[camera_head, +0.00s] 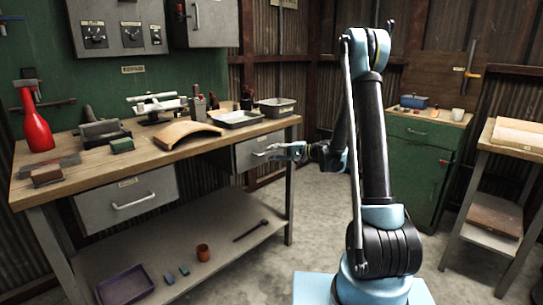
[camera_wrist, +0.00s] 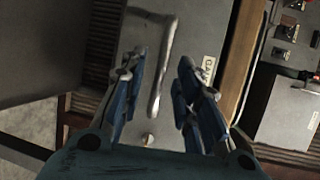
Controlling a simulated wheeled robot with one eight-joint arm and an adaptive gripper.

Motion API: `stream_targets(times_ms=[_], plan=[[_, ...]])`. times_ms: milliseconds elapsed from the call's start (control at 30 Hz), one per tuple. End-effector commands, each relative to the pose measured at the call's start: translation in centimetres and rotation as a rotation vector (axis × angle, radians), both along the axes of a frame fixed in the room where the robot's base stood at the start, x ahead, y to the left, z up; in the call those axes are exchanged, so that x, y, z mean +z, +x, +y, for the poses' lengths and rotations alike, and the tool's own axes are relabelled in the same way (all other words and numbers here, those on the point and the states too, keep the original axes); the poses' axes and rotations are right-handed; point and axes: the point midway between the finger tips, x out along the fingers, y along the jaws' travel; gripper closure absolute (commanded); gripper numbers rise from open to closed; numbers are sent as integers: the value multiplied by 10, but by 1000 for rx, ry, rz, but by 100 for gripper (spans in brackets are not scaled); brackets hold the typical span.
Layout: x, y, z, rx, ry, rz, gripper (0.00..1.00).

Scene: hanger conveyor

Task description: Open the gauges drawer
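The gauges drawer (camera_head: 244,161) is the grey drawer under the right end of the workbench and looks shut. In the wrist view its grey front (camera_wrist: 195,35) carries a white label (camera_wrist: 208,69), partly hidden, on which "GA" can be read. The bar handle (camera_wrist: 168,42) runs up the picture between my fingers. My gripper (camera_head: 268,152) is at the drawer front in the head view. In the wrist view my gripper (camera_wrist: 161,64) is open, with one finger on each side of the handle; I cannot see either finger touching it.
A second grey drawer (camera_head: 130,200) sits under the bench's left end. A green cabinet (camera_head: 420,165) stands at the right. The floor before the drawer looks clear.

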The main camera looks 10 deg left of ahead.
Motion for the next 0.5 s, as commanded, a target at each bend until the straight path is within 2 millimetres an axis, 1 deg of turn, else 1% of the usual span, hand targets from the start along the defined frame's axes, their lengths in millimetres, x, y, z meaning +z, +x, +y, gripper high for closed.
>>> stream_targets(times_ms=[100, 200, 500], plan=[[-2, 3, 11, 1, 0, 0, 70], [-3, 4, 15, 1, 0, 0, 70], [-3, 5, 17, -1, 0, 0, 70]])
